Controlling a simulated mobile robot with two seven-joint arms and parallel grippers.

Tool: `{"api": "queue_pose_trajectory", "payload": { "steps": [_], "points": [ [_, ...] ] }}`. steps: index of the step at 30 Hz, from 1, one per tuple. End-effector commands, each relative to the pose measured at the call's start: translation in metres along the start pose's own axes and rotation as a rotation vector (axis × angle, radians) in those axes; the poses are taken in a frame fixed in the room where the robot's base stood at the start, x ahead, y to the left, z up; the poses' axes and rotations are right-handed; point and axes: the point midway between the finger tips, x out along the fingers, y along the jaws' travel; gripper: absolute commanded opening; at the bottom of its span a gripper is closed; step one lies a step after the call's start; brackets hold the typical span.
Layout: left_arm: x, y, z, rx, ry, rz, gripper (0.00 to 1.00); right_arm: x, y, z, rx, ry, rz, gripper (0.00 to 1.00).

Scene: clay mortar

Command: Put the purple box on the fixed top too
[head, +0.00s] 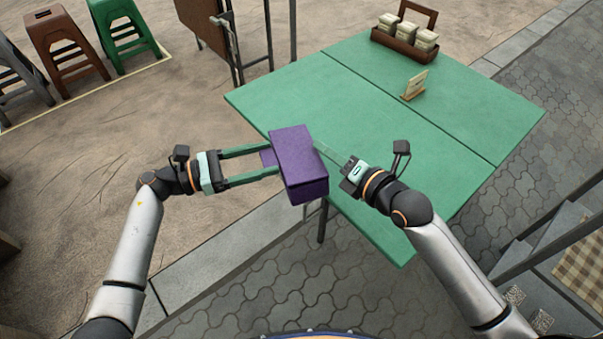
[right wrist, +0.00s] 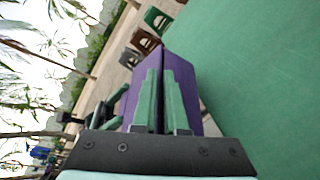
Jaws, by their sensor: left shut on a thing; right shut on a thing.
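The purple box (head: 298,160) is held between my two grippers, at the left near edge of the green table (head: 380,140). It looks raised above the table's level. My left gripper (head: 270,160) is shut on its left side, with a small purple part between its fingers. My right gripper (head: 322,150) is shut on its right side. In the right wrist view, the right gripper's green fingers (right wrist: 163,95) lie close together against the purple box (right wrist: 180,62). The tabletop has a seam dividing it into a far and a near part; which is the fixed top I cannot tell.
A small sign (head: 414,85) stands on the table near the seam. Stools (head: 66,48) stand at far left, and a folded brown panel (head: 205,25) beyond the table. Most of the tabletop is clear.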

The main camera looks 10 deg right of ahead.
Motion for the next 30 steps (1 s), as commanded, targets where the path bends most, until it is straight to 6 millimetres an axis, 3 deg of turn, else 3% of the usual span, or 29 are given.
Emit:
{"api": "queue_pose_trajectory", "payload": {
  "steps": [20,30],
  "points": [
    [0.003,-0.001,0.004,0.002,-0.006,-0.001,0.0,-0.001,0.006,-0.005,0.007,0.011,0.01,0.0],
    [0.0,-0.013,0.027,0.004,-0.003,-0.001,0.0,-0.017,0.028,0.002,0.007,0.01,0.013,0.0]
  ]
}}
